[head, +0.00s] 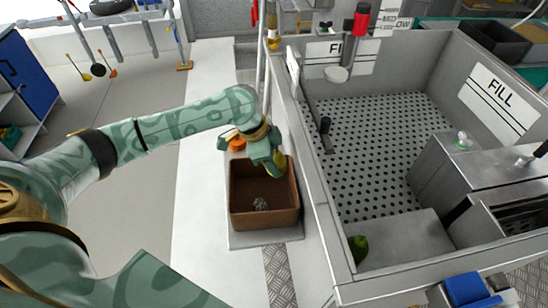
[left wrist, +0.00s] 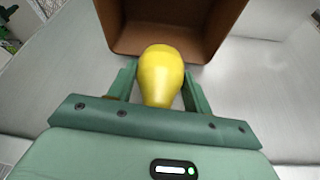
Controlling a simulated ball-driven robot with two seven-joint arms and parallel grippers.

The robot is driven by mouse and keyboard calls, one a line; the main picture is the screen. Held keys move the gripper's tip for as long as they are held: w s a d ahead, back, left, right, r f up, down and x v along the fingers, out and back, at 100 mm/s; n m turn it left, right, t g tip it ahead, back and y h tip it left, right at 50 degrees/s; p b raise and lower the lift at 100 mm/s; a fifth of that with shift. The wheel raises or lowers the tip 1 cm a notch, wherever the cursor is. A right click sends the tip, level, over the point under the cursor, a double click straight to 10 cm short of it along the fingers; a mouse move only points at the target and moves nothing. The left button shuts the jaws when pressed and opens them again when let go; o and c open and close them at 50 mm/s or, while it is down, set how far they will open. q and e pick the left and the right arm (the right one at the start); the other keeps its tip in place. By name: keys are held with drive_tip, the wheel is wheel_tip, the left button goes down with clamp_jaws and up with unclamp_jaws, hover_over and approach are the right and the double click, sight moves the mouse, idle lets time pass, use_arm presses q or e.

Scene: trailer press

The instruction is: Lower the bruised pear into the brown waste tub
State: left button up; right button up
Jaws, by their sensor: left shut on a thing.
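The yellow pear (left wrist: 161,75) is between the fingers of my left gripper (left wrist: 160,92), which is shut on it. No bruise shows on the side in view. In the head view my left gripper (head: 272,158) holds the pear (head: 281,166) near the far right part of the brown waste tub (head: 265,219). In the left wrist view the tub (left wrist: 120,28) opens just beyond the pear's rounded end. I cannot tell how high the pear is above the rim. A crumpled grey scrap (head: 260,204) lies in the tub. My right gripper is not in view.
An orange round thing (head: 237,144) is at the tub's far left, partly hidden by my gripper. The grey-walled press bin (head: 318,200) with a perforated floor stands close to the tub's right. A green thing (head: 358,248) lies in its near corner.

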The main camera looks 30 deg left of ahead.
use_arm(q)
drive_tip(key=shift+f, duration=0.15)
drive_tip(key=shift+f+b, duration=1.7)
drive_tip(key=shift+f, duration=3.15)
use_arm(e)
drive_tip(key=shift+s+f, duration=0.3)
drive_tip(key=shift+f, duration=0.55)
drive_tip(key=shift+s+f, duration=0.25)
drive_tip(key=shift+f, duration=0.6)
use_arm(q)
drive_tip(key=shift+f+b, duration=1.2)
drive_tip(key=shift+f, duration=1.3)
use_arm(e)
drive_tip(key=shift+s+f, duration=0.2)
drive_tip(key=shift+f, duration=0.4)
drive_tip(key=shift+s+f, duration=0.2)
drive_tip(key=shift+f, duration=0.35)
use_arm(q)
drive_tip(key=o, duration=1.1)
drive_tip(key=p+v, duration=0.6)
drive_tip(key=v, duration=1)
drive_tip(key=shift+a+r, duration=0.1)
drive_tip(key=shift+r, duration=0.05)
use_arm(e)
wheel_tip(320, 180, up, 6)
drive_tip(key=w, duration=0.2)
